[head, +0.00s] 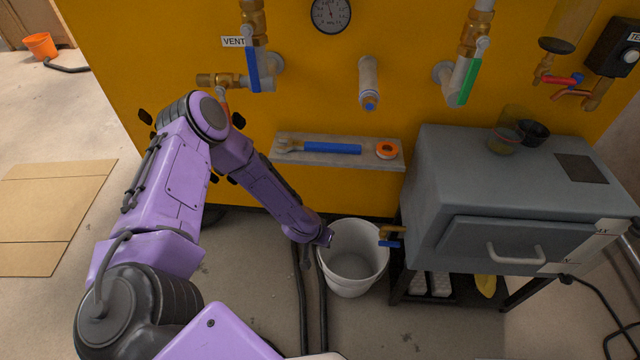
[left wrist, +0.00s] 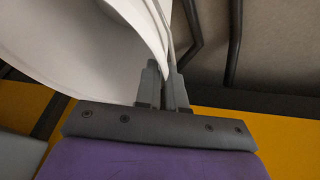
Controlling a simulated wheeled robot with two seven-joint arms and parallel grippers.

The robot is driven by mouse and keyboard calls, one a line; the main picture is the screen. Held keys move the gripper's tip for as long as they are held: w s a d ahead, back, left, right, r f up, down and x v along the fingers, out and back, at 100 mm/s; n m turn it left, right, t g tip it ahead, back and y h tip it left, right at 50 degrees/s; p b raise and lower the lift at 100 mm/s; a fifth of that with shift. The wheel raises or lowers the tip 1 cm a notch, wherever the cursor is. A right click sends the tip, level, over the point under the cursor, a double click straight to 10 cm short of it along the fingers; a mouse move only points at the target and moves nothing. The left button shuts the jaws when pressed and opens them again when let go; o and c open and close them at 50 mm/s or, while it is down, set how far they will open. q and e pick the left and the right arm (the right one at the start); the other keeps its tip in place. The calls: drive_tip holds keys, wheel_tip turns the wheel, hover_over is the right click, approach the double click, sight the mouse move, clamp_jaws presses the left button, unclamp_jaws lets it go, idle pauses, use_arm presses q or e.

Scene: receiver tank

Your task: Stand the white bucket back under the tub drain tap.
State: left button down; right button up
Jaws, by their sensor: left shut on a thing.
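The white bucket (head: 352,282) stands upright, or nearly so, at floor level just left of the grey tub (head: 460,190). The tub's drain tap (head: 391,237), brass with a blue handle, sticks out over the bucket's right rim. My left gripper (head: 328,240) is at the bucket's left rim. In the left wrist view my left gripper (left wrist: 166,88) is shut on the rim of the white bucket (left wrist: 85,45). Whether the bucket's base touches the floor is unclear. My right gripper is not in view.
Dark hoses (head: 302,300) run along the floor left of the bucket. A shelf (head: 290,155) with a blue-handled wrench (head: 330,148) and orange tape roll (head: 387,149) is on the yellow tank (head: 190,60). The tub's black stand (head: 460,296) is at right. Floor in front is clear.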

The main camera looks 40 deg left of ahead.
use_arm(q)
drive_tip(key=shift+r, duration=0.1)
drive_tip(key=c, duration=1.2)
unclamp_jaws()
drive_tip(key=shift+c, duration=0.2)
drive_tip(key=shift+s+r+p, duration=0.1)
drive_tip(key=shift+r+p, duration=0.2)
drive_tip(key=shift+p, duration=0.05)
drive_tip(key=p+v, duration=0.7)
drive_tip(key=v, duration=0.4)
drive_tip(key=s+d+f+n+g+y, duration=0.1)
drive_tip(key=s+f+n+y, duration=0.1)
drive_tip(key=s, duration=1.8)
drive_tip(key=shift+s+f+n+g+y, duration=0.25)
drive_tip(key=shift+n+g+y, duration=0.05)
drive_tip(key=shift+n+y, duration=0.6)
